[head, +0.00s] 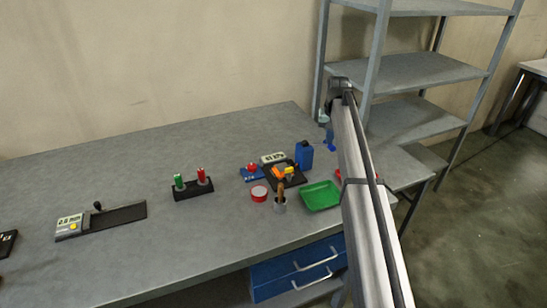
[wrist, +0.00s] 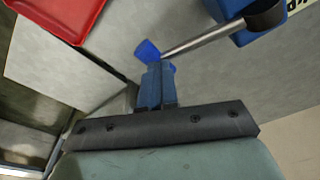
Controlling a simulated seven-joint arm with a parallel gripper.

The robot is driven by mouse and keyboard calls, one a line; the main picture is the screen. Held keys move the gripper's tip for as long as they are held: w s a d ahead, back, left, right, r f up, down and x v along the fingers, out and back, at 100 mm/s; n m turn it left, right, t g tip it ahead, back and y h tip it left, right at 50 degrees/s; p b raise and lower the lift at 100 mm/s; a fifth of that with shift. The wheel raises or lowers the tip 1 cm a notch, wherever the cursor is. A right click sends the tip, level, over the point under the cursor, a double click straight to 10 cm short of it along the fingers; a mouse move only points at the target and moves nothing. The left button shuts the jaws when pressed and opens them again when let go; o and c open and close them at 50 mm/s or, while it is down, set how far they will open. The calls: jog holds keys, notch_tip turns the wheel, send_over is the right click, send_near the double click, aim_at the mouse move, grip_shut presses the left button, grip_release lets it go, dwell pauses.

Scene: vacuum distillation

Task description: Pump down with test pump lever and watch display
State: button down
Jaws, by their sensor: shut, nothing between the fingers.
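My gripper (head: 326,121) is over the right end of the bench, its fingers shut and empty. In the wrist view its closed fingertips (wrist: 154,68) overlap a bright blue grip (wrist: 147,50) at the end of a grey metal lever (wrist: 205,36). I cannot tell whether they touch it. The lever runs to a dark collar beside a blue body, probably the test pump (wrist: 240,6). In the head view the pump body (head: 304,155) stands at the back right, with the blue grip (head: 331,147) beside it. A display (head: 272,158) lies left of it, too small to read.
A green tray (head: 321,195) lies in front of the pump. A red tray (wrist: 55,14) is partly hidden by my arm in the head view. A black device with orange and yellow parts (head: 285,175) is nearby. Shelving (head: 415,68) rises behind my arm.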

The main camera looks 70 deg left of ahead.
notch_tip(320, 180, up, 7)
jog(key=shift+r, duration=0.15)
dwell(0.4)
dwell(0.6)
jog(key=shift+f, duration=3.9)
notch_tip(320, 180, up, 8)
jog(key=shift+r, duration=2.9)
